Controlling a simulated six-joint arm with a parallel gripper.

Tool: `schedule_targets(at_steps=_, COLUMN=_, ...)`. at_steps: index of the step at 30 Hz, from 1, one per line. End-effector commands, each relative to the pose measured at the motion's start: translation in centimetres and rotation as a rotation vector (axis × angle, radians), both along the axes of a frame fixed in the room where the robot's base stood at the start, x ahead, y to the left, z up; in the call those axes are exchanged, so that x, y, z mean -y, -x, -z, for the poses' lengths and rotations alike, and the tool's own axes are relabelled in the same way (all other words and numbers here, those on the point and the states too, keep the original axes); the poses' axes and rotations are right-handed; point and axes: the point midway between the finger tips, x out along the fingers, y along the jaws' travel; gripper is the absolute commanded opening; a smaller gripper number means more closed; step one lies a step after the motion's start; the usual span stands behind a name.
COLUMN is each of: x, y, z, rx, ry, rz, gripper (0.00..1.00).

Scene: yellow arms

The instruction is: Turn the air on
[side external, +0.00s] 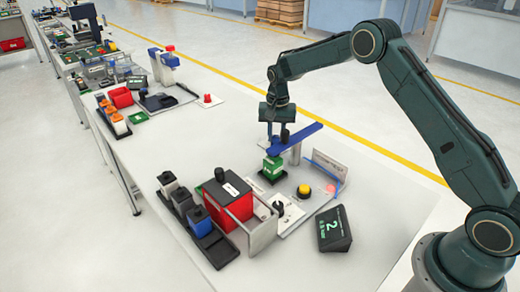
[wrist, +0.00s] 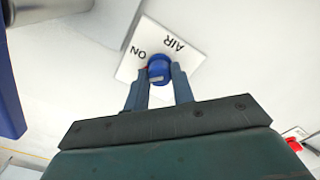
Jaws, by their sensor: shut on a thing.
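The air switch is a blue round knob (wrist: 158,66) on a white plate (wrist: 178,36) printed AIR and ON in the wrist view. A pale mark shows on the knob's lower edge, and a small red spot shows at its left. My gripper (wrist: 159,72) has one finger on each side of the knob and is shut on it. In the side external view my gripper (side external: 277,138) points down beside a blue beam. I cannot make out the knob there.
The blue beam (side external: 298,138) stands close beside my gripper, above a green block (side external: 272,166). A yellow button (side external: 304,190), a dark display reading 2 (side external: 333,229) and a red box (side external: 226,198) are nearer the front.

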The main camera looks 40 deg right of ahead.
Motion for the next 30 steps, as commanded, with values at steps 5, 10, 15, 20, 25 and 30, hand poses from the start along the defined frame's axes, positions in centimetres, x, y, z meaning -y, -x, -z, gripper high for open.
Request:
schedule_targets(at_steps=5, x=0.0, y=-0.1, z=0.0, rx=0.004, ry=0.001, rz=0.002, gripper=0.30)
schedule_targets(at_steps=10, x=0.0, y=0.0, z=0.0, rx=0.002, ry=0.001, rz=0.001, gripper=0.46)
schedule_targets(at_steps=15, x=0.0, y=0.0, z=0.0, rx=0.001, ry=0.001, rz=0.000, gripper=0.46)
schedule_targets(at_steps=20, x=0.0, y=0.0, z=-0.3, rx=0.001, ry=0.001, rz=0.000, gripper=0.46)
schedule_targets(at_steps=25, x=0.0, y=-0.1, z=-1.5, rx=0.002, ry=0.001, rz=0.000, gripper=0.46)
schedule_targets(at_steps=30, x=0.0, y=-0.1, z=-3.6, rx=0.005, ry=0.001, rz=0.000, gripper=0.46)
